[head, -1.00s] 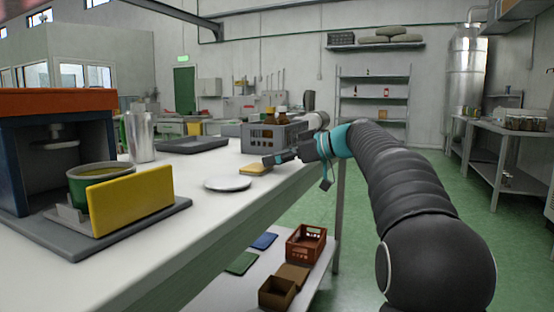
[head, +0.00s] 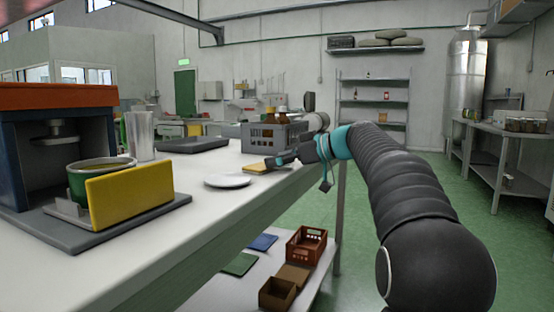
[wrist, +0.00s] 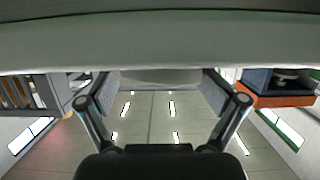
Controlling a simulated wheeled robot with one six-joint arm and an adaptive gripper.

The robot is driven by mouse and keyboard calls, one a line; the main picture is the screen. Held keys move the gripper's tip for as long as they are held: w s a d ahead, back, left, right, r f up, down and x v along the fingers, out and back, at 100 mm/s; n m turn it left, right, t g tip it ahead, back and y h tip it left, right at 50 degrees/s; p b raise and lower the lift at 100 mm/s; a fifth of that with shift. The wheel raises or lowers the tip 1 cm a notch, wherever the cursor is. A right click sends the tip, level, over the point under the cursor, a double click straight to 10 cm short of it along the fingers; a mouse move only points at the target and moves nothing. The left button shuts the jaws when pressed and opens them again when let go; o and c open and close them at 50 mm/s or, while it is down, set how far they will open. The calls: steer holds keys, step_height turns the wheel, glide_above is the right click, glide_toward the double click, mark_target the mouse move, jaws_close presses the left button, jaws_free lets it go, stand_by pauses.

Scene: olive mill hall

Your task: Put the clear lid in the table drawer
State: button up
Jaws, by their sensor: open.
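A pale, flat round disc (head: 228,181) lies on the white worktable (head: 185,215) near its front edge. It looks like the clear lid, but I cannot tell from here whether it is see-through. My gripper (head: 278,161) is beyond the disc to the right, low over the table edge, beside a small yellow block (head: 255,168). In the wrist view my gripper (wrist: 163,95) has its fingers spread apart, with a pale, thin-edged shape (wrist: 160,77) showing between them, possibly the disc. No drawer front can be made out.
A grey crate (head: 262,138) with bottles stands behind my gripper. A dark tray (head: 193,145), a clear cylinder (head: 141,136), a yellow panel (head: 130,196) and an orange-topped press (head: 58,103) stand leftward. Brown crates (head: 306,245) sit on a lower shelf. Floor is clear at right.

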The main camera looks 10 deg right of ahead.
steer(key=shift+w+d+f, duration=0.1)
steer(key=shift+f, duration=0.45)
steer(key=shift+r+p, duration=0.55)
steer(key=shift+p, duration=0.15)
steer(key=shift+d+r, duration=0.2)
steer(key=shift+d, duration=0.15)
steer(key=v, duration=1.1)
steer(key=shift+s+r, duration=0.3)
